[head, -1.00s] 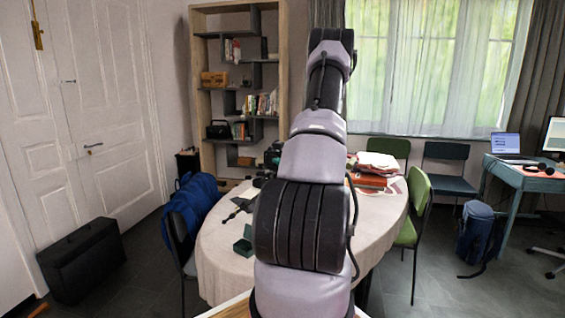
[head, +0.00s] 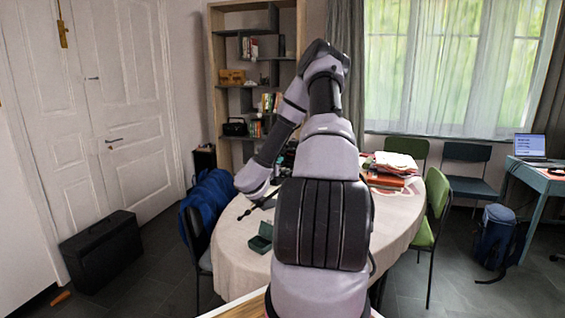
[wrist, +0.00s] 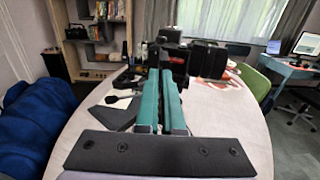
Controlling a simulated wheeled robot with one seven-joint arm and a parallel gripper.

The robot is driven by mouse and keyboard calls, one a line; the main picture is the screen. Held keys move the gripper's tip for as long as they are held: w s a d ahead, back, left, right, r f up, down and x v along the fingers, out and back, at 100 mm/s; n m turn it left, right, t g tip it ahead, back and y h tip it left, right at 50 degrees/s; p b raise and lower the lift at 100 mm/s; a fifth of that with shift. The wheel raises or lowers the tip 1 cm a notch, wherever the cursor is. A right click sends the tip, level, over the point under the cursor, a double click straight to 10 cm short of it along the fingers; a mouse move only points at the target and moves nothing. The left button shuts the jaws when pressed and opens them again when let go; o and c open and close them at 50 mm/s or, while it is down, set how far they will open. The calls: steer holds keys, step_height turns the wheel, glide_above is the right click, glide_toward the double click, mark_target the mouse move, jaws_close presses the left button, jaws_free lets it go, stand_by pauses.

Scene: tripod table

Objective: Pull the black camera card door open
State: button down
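The oval table (head: 234,262) holds a green box (head: 261,240), dark tools and a red-and-white stack (head: 392,168). A blue-draped chair (head: 207,205) and green chair (head: 434,205) flank the table.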

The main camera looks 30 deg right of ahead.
steer(key=shift+w+a+m+g+h, duration=0.25)
steer(key=shift+w+m+g+h, duration=0.45)
steer(key=shift+m+g, duration=0.75)
steer(key=shift+w+a+m+g+h, duration=0.25)
steer(key=shift+w+m+g+h, duration=0.45)
steer(key=shift+g, duration=1.25)
steer(key=shift+w+a+m+g+h, duration=0.35)
steer(key=shift+w+m+g, duration=0.55)
steer(key=shift+m+g, duration=0.65)
steer(key=shift+d, duration=0.1)
steer(key=c, duration=1)
jaws_free()
steer(key=shift+c, duration=0.2)
